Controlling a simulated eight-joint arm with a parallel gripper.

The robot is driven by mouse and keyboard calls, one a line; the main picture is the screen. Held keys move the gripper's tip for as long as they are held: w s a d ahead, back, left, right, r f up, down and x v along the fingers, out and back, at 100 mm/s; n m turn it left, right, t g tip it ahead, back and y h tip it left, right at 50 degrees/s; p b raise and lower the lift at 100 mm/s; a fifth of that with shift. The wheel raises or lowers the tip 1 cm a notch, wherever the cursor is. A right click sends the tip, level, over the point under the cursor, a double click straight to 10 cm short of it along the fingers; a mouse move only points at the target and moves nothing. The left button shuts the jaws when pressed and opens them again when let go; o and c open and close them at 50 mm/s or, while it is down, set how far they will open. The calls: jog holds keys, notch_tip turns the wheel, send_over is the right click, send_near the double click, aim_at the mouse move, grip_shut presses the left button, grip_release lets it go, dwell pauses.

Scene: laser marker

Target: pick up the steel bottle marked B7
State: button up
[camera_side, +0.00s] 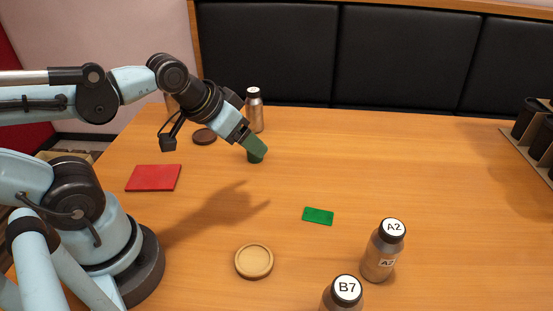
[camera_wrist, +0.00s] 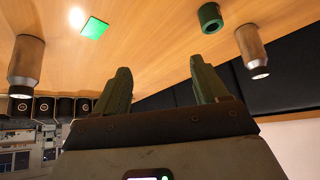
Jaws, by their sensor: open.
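The steel bottle marked B7 (camera_side: 345,299) stands at the bottom edge of the side view, its lower part cut off. A similar bottle marked A2 (camera_side: 381,262) stands just behind it to the right. A third steel bottle (camera_side: 255,115) stands at the back, behind my gripper. My gripper (camera_side: 254,147) is high at the left of the table, far from B7. In the wrist view my gripper (camera_wrist: 162,68) has its dark green fingers spread with nothing between them. Two bottles show there, one at left (camera_wrist: 27,65) and one at right (camera_wrist: 251,52); their labels cannot be read.
A green card (camera_side: 318,216) and a round wooden dish (camera_side: 254,261) lie mid-table. A red pad (camera_side: 153,178) and dark disc (camera_side: 204,136) lie at left. A green ring (camera_wrist: 210,17) shows in the wrist view. A rack (camera_side: 535,140) stands at far right. The right-centre table is clear.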

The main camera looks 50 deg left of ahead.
jog(key=m+g+h, duration=1.1)
jog(key=m+g, duration=0.3)
jog(key=m, duration=1.1)
send_near(349, 308)
jog(key=shift+g, duration=0.4)
jog(key=x, duration=0.5)
jog(key=shift+w+a+f, duration=0.15)
jog(key=shift+f, duration=0.2)
jog(key=shift+x, duration=2.5)
jog(key=shift+w+d+r, duration=0.15)
jog(key=shift+d+r, duration=0.05)
grip_shut()
